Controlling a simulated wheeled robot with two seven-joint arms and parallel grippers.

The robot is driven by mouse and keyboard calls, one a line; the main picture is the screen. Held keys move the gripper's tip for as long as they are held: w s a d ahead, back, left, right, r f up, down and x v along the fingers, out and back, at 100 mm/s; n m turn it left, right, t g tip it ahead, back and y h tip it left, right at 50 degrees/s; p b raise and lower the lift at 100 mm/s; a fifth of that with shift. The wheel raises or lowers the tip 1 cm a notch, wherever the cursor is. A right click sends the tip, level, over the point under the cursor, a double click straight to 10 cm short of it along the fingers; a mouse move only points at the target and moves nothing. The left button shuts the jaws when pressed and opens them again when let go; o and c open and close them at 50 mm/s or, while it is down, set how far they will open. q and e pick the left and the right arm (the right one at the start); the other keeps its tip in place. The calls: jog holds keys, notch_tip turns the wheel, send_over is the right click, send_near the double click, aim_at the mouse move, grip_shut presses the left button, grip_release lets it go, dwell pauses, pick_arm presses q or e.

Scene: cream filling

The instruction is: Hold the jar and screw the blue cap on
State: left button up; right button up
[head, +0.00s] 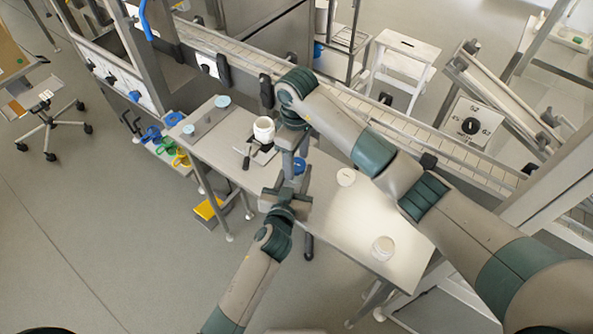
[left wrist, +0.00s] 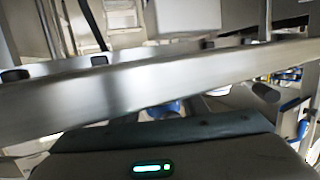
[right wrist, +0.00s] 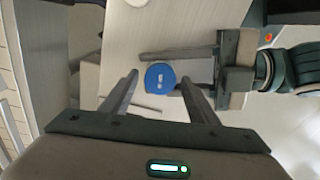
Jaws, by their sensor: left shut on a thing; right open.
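The blue cap (right wrist: 160,78) shows from above in the right wrist view, round and flat, between the spread fingers of my right gripper (right wrist: 160,90). In the head view the cap (head: 299,165) sits just above my left gripper (head: 292,180). My left gripper, also at the right of the right wrist view (right wrist: 190,70), is shut with its fingers at the cap's sides. The jar it holds is mostly hidden beneath the cap; I cannot tell how the cap is seated. My right gripper (head: 290,150) is open, over the cap and not visibly touching it. The left wrist view shows only a bit of blue.
A white jar (head: 264,133) stands on a dark stand at the table's left. Another white jar (head: 383,248) and a white round piece (head: 346,177) are on the table (head: 335,225) at right. A conveyor (head: 350,95) runs behind.

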jog(key=n, duration=0.5)
jog(key=shift+n, duration=0.3)
jog(key=n, duration=0.3)
jog(key=shift+n, duration=1.3)
jog(key=shift+n, duration=0.9)
jog(key=n, duration=0.4)
